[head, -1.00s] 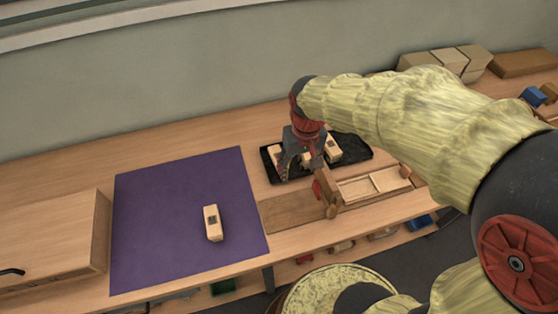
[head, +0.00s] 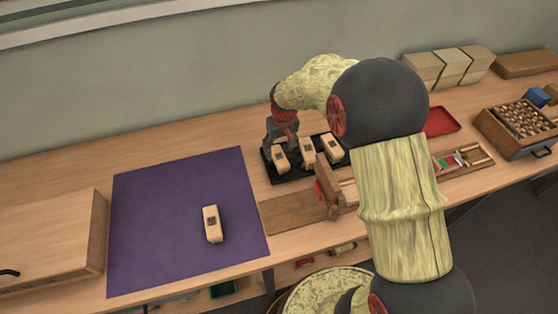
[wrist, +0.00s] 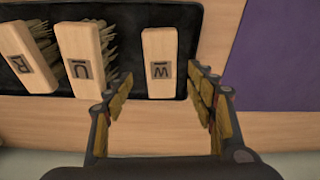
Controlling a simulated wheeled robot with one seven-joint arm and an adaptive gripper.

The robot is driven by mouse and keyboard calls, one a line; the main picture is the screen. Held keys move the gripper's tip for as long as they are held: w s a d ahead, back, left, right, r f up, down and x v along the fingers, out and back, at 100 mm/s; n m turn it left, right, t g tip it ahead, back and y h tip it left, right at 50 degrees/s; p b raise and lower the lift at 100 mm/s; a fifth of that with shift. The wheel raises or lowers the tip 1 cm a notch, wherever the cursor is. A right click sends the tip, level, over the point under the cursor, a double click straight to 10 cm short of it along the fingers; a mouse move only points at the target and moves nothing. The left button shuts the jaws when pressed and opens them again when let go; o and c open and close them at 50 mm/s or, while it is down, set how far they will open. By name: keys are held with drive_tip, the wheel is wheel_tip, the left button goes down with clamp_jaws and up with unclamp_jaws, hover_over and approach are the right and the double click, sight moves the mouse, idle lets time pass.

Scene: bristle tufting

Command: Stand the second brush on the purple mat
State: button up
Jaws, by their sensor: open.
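The purple mat (head: 150,230) lies flat on the bench, left of the black tray (head: 288,179). One light wooden brush (head: 212,224) is on the mat. Several brushes are in the tray. In the wrist view, a brush marked W (wrist: 160,50) is nearest the mat. A brush marked U (wrist: 82,62) and one with a partly legible letter (wrist: 30,60) sit beside it, with tan bristles showing. My gripper (head: 278,147) is over the tray's left end. It also shows in the wrist view (wrist: 160,85), open, with the W brush between and ahead of its fingertips.
A wooden fixture (head: 328,190) stands in front of the tray. A large wooden box (head: 55,240) is at the left. A red tray (head: 441,121) and a crate of small parts (head: 520,120) are to the right. Much of the mat is bare.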

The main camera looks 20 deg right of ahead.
sight(279, 156)
drive_tip(key=f+b, duration=0.1)
drive_tip(key=f, duration=0.1)
drive_tip(key=f+b, duration=0.1)
drive_tip(key=f, duration=0.1)
drive_tip(key=shift+w+a+f, duration=0.1)
drive_tip(key=shift+w+f, duration=0.1)
drive_tip(key=shift+f, duration=0.2)
drive_tip(key=shift+r, duration=0.1)
drive_tip(key=shift+c, duration=0.7)
drive_tip(key=c, duration=1.3)
drive_tip(key=shift+r, duration=0.1)
